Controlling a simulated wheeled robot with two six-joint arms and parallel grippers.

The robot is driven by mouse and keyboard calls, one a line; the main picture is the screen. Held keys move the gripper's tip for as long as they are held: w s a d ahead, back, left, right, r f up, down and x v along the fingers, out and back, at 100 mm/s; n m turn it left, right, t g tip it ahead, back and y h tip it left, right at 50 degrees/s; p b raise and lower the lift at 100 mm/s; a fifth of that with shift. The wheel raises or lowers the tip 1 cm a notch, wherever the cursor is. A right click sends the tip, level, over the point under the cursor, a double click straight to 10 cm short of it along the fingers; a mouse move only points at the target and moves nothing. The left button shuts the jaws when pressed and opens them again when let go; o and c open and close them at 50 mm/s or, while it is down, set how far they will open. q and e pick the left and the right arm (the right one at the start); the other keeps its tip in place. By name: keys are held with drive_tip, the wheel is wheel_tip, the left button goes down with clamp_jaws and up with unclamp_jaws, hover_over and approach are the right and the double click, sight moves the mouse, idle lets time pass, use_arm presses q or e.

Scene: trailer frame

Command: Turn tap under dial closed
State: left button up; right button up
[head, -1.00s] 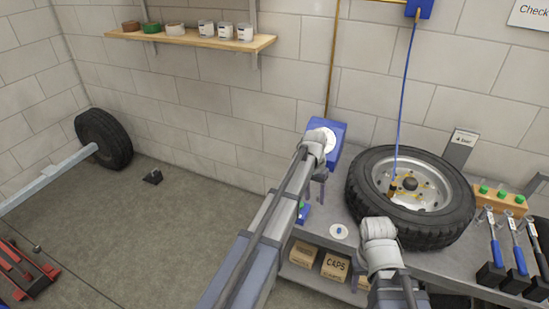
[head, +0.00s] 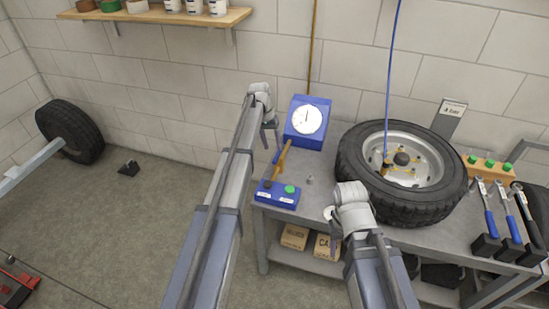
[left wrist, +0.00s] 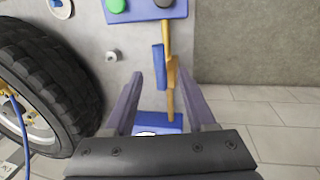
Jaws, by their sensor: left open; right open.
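The white dial (head: 308,119) is on the front of a blue box at the back of the bench. Below it a brass pipe (head: 284,157) runs to a blue block with a green and a dark button. The tap's blue lever (head: 276,156) lies along the pipe; it also shows in the left wrist view (left wrist: 159,66). My left gripper (head: 270,132) is open and empty, left of the dial box. In the left wrist view the pipe and lever appear between its fingers (left wrist: 162,90); I cannot tell any contact. My right gripper (head: 334,226) is open at the bench's front.
A tyre on a rim (head: 403,172) lies on the bench right of the dial, with a blue hose (head: 391,70) running up from it. Tools (head: 503,222) stand at the right. A small metal knob (head: 310,181) sits on the bench. Open floor lies left of the bench.

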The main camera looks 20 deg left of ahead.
sight(275, 157)
use_arm(q)
drive_tip(key=f+b, duration=0.2)
drive_tip(key=d+f+b, duration=0.1)
drive_tip(key=f+b, duration=0.1)
drive_tip(key=f, duration=0.1)
drive_tip(key=shift+f+b, duration=0.25)
drive_tip(key=shift+b, duration=0.05)
clamp_jaws()
idle(1.2)
